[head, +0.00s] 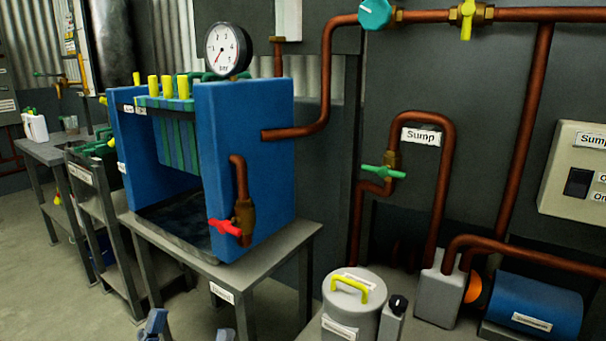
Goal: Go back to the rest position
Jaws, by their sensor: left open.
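My left gripper (188,333) shows only as two blue-grey fingertips at the bottom edge of the head view, left of centre. The fingertips are spread apart, with grey floor between them and nothing held. The rest of the left arm is below the frame. My right gripper is not in view.
The blue press (245,150) carries a gauge (228,50) and a red-handled valve (226,227). A grey canister (352,305) and blue pump motor (525,305) stand lower right. Copper pipes and a switch panel (578,175) line the wall. Floor is open at left.

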